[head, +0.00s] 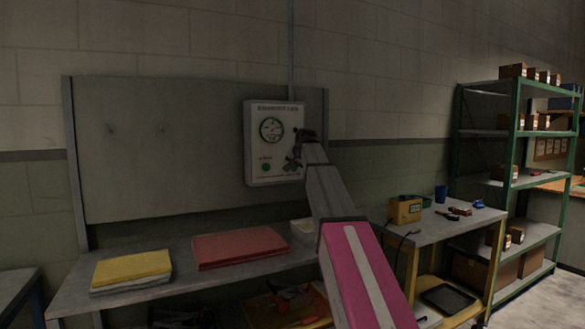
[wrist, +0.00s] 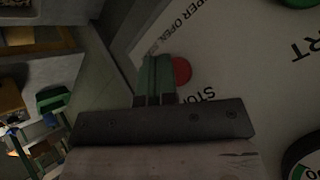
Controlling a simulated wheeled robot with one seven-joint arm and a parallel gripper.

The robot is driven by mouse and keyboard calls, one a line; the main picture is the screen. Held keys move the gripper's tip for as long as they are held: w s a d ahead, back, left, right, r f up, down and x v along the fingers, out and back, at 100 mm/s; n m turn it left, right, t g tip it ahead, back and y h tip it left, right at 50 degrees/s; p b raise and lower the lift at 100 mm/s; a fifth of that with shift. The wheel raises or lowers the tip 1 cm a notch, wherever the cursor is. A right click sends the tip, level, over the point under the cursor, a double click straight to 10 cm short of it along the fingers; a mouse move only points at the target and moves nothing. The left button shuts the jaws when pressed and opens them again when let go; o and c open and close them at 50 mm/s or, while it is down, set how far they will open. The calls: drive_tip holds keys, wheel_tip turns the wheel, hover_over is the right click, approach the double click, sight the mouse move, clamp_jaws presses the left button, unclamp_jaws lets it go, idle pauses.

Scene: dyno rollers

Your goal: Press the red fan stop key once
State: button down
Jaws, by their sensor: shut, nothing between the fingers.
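The red stop key (wrist: 181,71) shows in the wrist view as a round button on the white panel, beside the word STOP. My gripper (wrist: 158,60) is shut and empty, its fingertips just left of the key there and partly overlapping its edge. I cannot tell whether they touch it. In the head view the control box (head: 254,148) hangs on the grey board. My gripper (head: 294,162) is in front of its lower right part and hides the red key there.
A green key (head: 265,167) is at the box's lower left, below a round gauge (head: 271,129). The bench (head: 190,268) below holds a red stack (head: 238,246) and a yellow stack (head: 132,267). A green shelf rack (head: 515,135) stands to the right.

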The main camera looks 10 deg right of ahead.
drive_tip(key=shift+s+d, duration=0.1)
drive_tip(key=shift+s, duration=0.25)
drive_tip(key=s, duration=0.1)
drive_tip(key=s+d, duration=0.1)
drive_tip(key=s, duration=0.2)
drive_tip(key=shift+s+d, duration=0.3)
drive_tip(key=shift+s, duration=0.05)
idle(0.7)
